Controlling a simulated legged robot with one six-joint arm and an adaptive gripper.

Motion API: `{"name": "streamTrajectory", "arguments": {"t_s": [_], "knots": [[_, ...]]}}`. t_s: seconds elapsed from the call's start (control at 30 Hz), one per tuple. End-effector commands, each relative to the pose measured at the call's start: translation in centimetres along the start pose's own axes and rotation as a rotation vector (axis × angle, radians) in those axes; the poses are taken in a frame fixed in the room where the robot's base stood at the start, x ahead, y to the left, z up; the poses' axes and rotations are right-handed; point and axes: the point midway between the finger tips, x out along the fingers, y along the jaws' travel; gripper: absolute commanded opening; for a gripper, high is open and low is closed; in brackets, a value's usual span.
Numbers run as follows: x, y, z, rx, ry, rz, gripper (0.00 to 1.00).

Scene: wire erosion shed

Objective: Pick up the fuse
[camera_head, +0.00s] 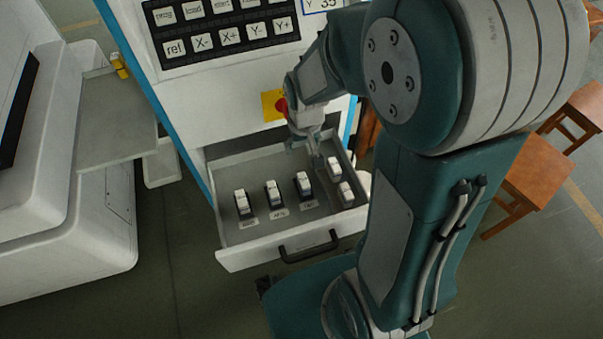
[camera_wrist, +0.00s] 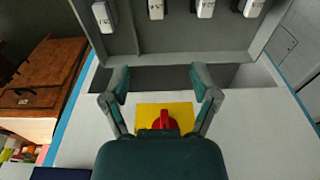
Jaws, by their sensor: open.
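Several white fuses sit in the open drawer (camera_head: 237,258). Three of them, a left fuse (camera_head: 242,202), a middle fuse (camera_head: 273,192) and a right fuse (camera_head: 304,183), stand in dark holders with labels in front. Two more, a rear fuse (camera_head: 334,168) and a front fuse (camera_head: 346,192), are in the right-hand part. My gripper (camera_head: 304,148) is open and empty above the back of the drawer, apart from the fuses.
A red knob on a yellow plate (camera_head: 270,105) is on the cabinet front behind my gripper; the yellow plate also shows in the wrist view (camera_wrist: 182,112). A button panel (camera_head: 220,28) is above. The drawer has a black handle (camera_head: 308,247). Wooden stools (camera_head: 535,180) stand at right.

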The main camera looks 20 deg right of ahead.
Motion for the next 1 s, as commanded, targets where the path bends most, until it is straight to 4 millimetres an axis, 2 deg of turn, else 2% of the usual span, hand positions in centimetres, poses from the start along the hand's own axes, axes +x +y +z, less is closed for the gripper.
{"name": "streamTrajectory", "arguments": {"t_s": [0.03, 0.2, 0.47, 0.7, 0.87, 1.0], "knots": [[1.9, 0.0, 0.0, 0.0, -0.032, 0.0, 0.77], [6.1, -0.1, -0.1, 0.0, -0.088, 0.001, 0.77], [8.6, -0.1, 0.1, 0.0, -0.107, 0.001, 0.77], [12.2, 0.0, 0.5, 0.0, -0.106, 0.001, 0.77], [13.2, 0.0, 0.6, 0.0, -0.104, 0.001, 0.77], [14.7, 0.1, 0.9, 0.001, -0.107, 0.001, 0.77]]}}
